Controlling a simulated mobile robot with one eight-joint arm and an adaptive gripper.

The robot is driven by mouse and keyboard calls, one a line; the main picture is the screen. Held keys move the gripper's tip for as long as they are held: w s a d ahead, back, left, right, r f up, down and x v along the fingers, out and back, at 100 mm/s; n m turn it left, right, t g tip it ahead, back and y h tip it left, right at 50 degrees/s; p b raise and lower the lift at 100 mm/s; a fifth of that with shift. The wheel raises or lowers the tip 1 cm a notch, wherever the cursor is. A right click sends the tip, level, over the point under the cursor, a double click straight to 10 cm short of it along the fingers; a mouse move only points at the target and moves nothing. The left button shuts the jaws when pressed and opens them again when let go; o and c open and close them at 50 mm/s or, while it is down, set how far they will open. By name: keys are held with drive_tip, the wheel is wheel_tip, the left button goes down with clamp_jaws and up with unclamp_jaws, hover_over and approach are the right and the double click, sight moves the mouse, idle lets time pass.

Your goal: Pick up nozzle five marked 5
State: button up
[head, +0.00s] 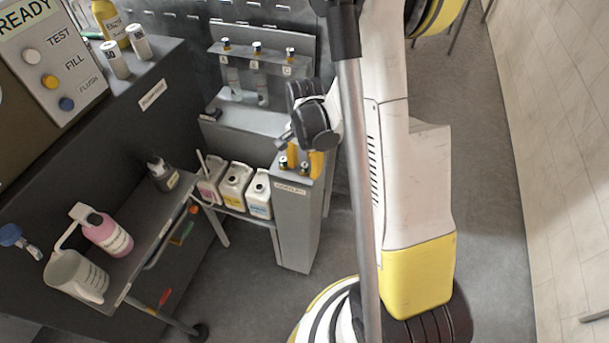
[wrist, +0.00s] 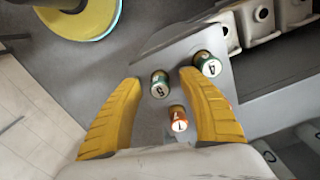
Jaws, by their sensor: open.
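Several small nozzles stand on the grey pedestal top (wrist: 185,45) in the wrist view. Nozzle five (wrist: 160,85), with a dark green body and a pale face marked 5, stands between my open yellow fingertips, with gaps to both sides. The nozzle marked 4 (wrist: 208,63) stands close beside the right fingertip. An orange nozzle (wrist: 178,118), its mark like a 1 or 7, stands nearer the palm between the fingers. My gripper (wrist: 159,80) is empty. In the head view my gripper (head: 316,163) points down at the pedestal (head: 295,225), partly covering its top.
White jugs (head: 235,186) stand on a low shelf left of the pedestal. A rack (head: 262,55) with labelled bottles is behind. A cart (head: 150,235) holds a pink bottle (head: 108,232) and a clear pitcher (head: 76,275). Floor is clear to the right.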

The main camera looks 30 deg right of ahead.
clamp_jaws()
idle(0.4)
